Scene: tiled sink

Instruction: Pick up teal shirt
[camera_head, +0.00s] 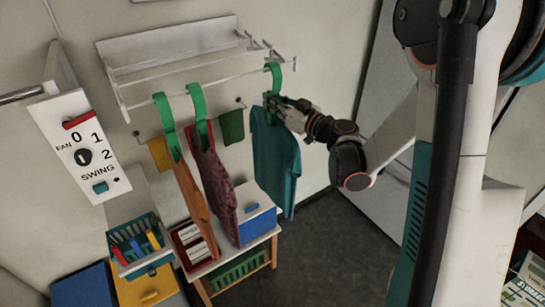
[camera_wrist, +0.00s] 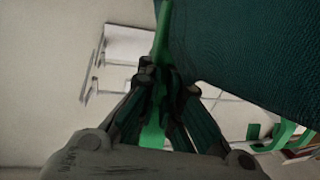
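The teal shirt (camera_head: 276,160) hangs on a green hanger (camera_head: 275,80) at the right end of the wall rack in the head view. My gripper (camera_head: 272,102) is at the hanger's neck, just above the shirt's collar. In the wrist view the fingers (camera_wrist: 163,85) are close together around the green hanger (camera_wrist: 153,132), and the teal cloth (camera_wrist: 255,55) fills the upper right. The hanger's hook is at the rack's rail in the head view; whether it still bears on the rail I cannot tell.
An orange garment (camera_head: 190,195) and a maroon garment (camera_head: 214,180) hang to the left on the same rack (camera_head: 180,50). Below stand a bench (camera_head: 262,232) with boxes and a teal basket (camera_head: 135,245). A fan switch panel (camera_head: 85,150) is at left.

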